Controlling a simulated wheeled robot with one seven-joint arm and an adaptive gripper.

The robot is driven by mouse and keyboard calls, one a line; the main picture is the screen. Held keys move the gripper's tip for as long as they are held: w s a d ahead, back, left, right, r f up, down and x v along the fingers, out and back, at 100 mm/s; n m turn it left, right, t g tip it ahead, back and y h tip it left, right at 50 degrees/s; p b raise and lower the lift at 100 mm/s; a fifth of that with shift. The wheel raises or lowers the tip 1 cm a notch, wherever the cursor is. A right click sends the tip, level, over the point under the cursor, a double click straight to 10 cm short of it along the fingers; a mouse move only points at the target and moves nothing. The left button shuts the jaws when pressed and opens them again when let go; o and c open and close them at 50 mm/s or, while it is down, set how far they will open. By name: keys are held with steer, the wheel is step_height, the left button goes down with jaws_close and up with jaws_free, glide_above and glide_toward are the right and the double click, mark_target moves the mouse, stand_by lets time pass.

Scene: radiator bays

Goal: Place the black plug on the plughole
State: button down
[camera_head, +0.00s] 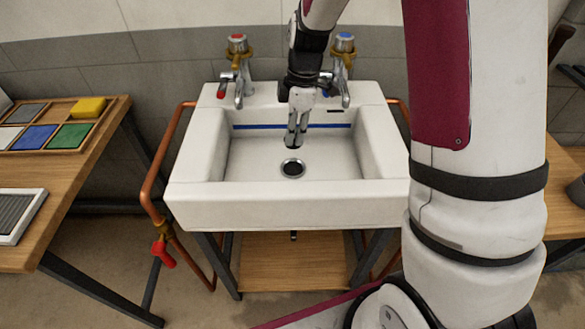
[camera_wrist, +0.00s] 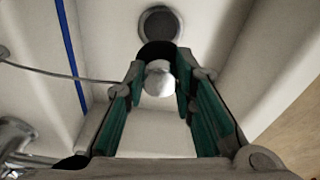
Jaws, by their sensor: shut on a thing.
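My gripper (camera_head: 297,138) is over the white sink (camera_head: 205,207), pointing down into the basin. In the wrist view the fingers (camera_wrist: 160,72) are shut around the black plug (camera_wrist: 157,50), which has a shiny round metal knob between the pads. A thin chain runs from the plug to the left. The plughole (camera_wrist: 158,21), a dark round drain with a metal rim, lies just beyond the plug. In the head view the plughole (camera_head: 292,169) is uncovered, a little nearer the sink's front than the fingertips. The plug looks held above the basin floor; the exact gap cannot be told.
A red-marked tap (camera_head: 238,75) and a blue-marked tap (camera_head: 343,62) stand at the sink's back, the blue one close to my wrist. Copper pipes (camera_head: 150,185) flank the sink. A wooden bench (camera_head: 85,165) with a tray of coloured blocks stands left.

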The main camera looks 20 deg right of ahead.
step_height(320, 180, down, 10)
steer(key=shift+r+b, duration=0.2)
steer(key=shift+b, duration=0.3)
steer(key=shift+f, duration=0.1)
steer(key=c, duration=1.3)
jaws_free()
steer(key=shift+c, duration=0.2)
